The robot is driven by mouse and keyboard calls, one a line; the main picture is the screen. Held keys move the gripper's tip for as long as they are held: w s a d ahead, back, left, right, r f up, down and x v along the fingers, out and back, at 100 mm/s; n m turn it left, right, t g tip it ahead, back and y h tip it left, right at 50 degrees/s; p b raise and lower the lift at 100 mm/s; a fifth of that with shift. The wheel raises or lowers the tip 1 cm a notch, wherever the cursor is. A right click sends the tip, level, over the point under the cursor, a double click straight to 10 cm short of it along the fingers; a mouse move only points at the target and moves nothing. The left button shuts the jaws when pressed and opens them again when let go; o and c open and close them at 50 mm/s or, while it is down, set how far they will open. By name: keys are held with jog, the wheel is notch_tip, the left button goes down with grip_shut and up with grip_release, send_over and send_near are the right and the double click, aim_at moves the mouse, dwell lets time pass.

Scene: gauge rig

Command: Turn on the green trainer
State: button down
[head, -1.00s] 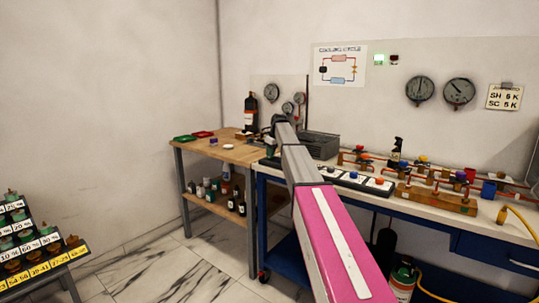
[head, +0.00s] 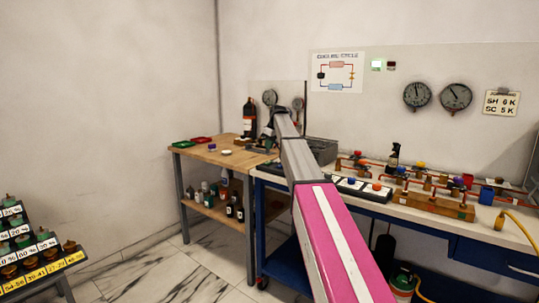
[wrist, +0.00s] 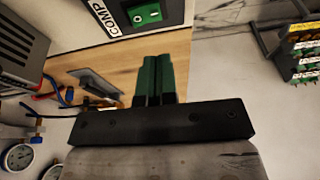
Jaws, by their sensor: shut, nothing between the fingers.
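In the wrist view my gripper (wrist: 160,78) shows two green fingers pressed together, with nothing between them. Beyond the fingertips, at the top edge, is a dark panel with a green switch (wrist: 145,13) beside a white label reading COMP (wrist: 108,16). The fingers point towards this panel and look apart from it; the exact gap is unclear. The panel is cut off by the frame, and I cannot tell the switch's position. In the head view my arm reaches over to the wooden bench (head: 235,157), and its links hide part of that area.
A grey finned unit (wrist: 22,45) and a flat grey piece (wrist: 95,85) lie left of the fingers in the wrist view. Pressure gauges (wrist: 20,156) are at lower left. In the head view a dark bottle (head: 249,115) stands near the arm's end. A blue bench (head: 415,222) carries pipework.

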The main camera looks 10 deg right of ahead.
notch_tip(320, 180, up, 6)
jog(key=s, duration=0.2)
jog(key=shift+d, duration=0.2)
jog(key=shift+s, duration=0.1)
